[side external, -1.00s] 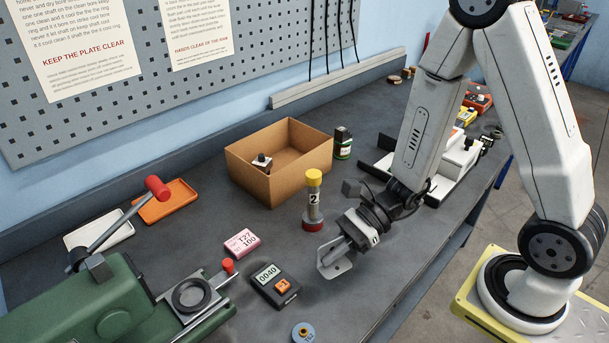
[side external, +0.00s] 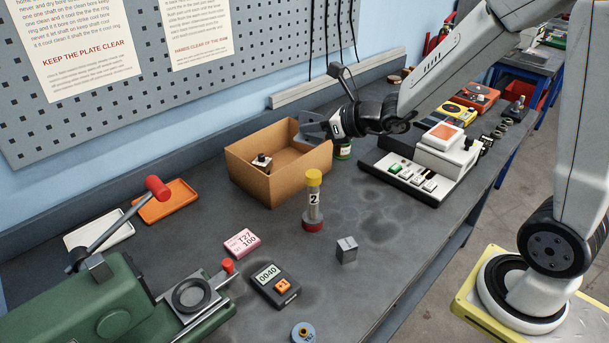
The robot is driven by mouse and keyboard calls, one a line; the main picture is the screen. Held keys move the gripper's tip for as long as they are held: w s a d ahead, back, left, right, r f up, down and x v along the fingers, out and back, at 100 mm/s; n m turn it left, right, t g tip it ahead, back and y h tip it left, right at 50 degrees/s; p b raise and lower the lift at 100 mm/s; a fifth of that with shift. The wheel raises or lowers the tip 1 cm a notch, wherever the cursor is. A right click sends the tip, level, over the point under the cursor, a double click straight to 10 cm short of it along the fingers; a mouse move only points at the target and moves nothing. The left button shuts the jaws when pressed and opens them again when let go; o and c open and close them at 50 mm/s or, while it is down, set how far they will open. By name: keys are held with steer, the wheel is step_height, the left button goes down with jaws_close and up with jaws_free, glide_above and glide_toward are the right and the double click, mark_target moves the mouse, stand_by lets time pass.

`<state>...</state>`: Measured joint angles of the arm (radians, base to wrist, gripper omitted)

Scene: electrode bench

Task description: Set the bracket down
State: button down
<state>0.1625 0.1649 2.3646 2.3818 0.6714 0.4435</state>
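The bracket (side external: 308,128), a grey metal piece, is at the end of my gripper (side external: 325,128). My gripper appears shut on it; the fingers are small and partly merged with the bracket in this view. Both are at the upper right rim of the open cardboard box (side external: 252,178), with the bracket over the box's back right corner. I cannot tell its exact height above the box floor. A small white piece with a black knob (side external: 262,160) lies in the left part of the box.
A yellow-capped tube (side external: 313,190) stands in front of the box. A grey block (side external: 347,249), a meter (side external: 272,285) and a white device (side external: 420,168) are on the bench. The bench middle is largely clear.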

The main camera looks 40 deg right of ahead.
steer(key=shift+w+d+r, duration=0.1)
steer(key=shift+d+r, duration=0.05)
steer(key=shift+r, duration=0.05)
steer(key=shift+d+f, duration=0.1)
steer(key=n+g+y, duration=0.3)
steer(key=n+y, duration=0.2)
glide_above(392, 219)
step_height(392, 219, down, 15)
steer(key=shift+f, duration=0.15)
steer(key=shift+f, duration=0.2)
steer(key=shift+f, duration=3.2)
